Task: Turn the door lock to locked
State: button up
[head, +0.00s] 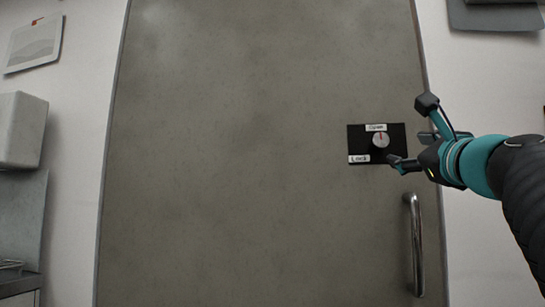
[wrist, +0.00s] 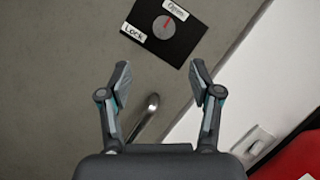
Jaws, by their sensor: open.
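The door lock is a round silver knob (head: 381,140) with a red mark, set on a black plate (head: 356,139) on the grey door (head: 260,150). Labels read "Open" (head: 376,127) above the knob and "Lock" (head: 359,159) at the lower left. The red mark points up toward "Open". In the wrist view the knob (wrist: 164,27) lies beyond the fingertips, near the top. My gripper (head: 408,133) is open and empty, at the right of the plate. Its fingers (wrist: 160,76) are spread wide in the wrist view, apart from the knob.
A metal door handle (head: 414,245) stands below the lock plate, and its end (wrist: 146,110) shows between my fingers in the wrist view. A white switch (wrist: 254,143) and a red object (wrist: 295,150) are at the right. A white box (head: 20,130) hangs at the left wall.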

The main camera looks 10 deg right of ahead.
aim_at(382, 141)
jog(key=p+x, duration=0.1)
jog(key=x, duration=0.3)
jog(key=p+x, duration=0.1)
jog(key=x, duration=0.4)
jog(key=p+x, duration=0.1)
jog(key=x, duration=0.3)
jog(key=shift+w+r+p, duration=0.2)
jog(key=shift+r+p, duration=0.1)
jog(key=shift+r, duration=0.1)
jog(key=shift+d, duration=0.1)
jog(key=c, duration=1.1)
